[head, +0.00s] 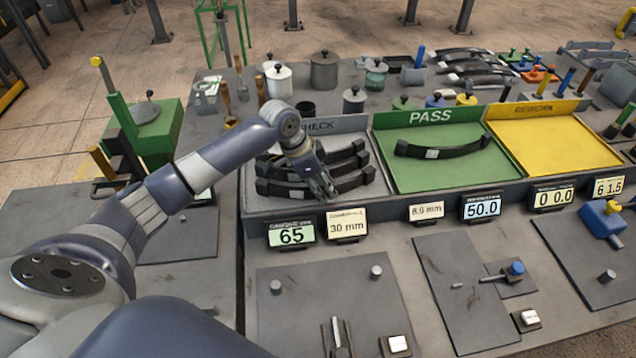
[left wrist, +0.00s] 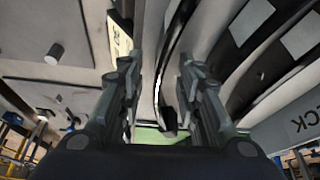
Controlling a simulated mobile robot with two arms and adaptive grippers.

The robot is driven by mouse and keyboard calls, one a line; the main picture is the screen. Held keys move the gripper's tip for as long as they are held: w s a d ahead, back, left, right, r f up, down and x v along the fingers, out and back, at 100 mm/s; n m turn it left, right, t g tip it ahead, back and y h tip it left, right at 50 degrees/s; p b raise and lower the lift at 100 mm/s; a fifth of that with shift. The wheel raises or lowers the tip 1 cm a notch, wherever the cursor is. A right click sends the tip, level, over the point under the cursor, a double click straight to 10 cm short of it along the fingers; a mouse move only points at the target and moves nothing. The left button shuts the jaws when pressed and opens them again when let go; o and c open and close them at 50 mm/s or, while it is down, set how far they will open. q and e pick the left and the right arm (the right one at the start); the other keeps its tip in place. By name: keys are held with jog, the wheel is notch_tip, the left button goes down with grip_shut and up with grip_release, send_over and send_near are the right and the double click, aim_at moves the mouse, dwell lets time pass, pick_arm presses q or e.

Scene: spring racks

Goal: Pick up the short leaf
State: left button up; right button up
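Several dark curved leaves lie in the grey CHECK tray (head: 376,192); which one is the short leaf I cannot tell for certain. The front leaf (head: 285,188) lies nearest the tray's front edge. Another dark leaf (head: 440,150) with a pale label lies in the green PASS tray (head: 490,168). My left gripper (head: 328,188) points down over the right part of the CHECK tray, by the front leaf. In the left wrist view the left gripper (left wrist: 160,58) is open, with one leaf (left wrist: 168,118) standing edge-on between the fingers and gaps beside it. My right gripper is not in view.
The yellow REWORK tray (head: 560,140) is empty at the right. Small displays, such as the 65 display (head: 291,235), stand before the trays. Lidded pots (head: 324,70) stand behind. A green fixture (head: 150,125) is at left. More leaves show beside the fingers in the wrist view.

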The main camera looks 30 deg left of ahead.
pick_arm(q)
jog(key=shift+f, duration=0.2)
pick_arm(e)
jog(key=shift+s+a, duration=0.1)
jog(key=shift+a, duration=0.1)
pick_arm(q)
grip_shut()
jog(key=shift+w+r, duration=0.15)
jog(key=shift+w, duration=0.05)
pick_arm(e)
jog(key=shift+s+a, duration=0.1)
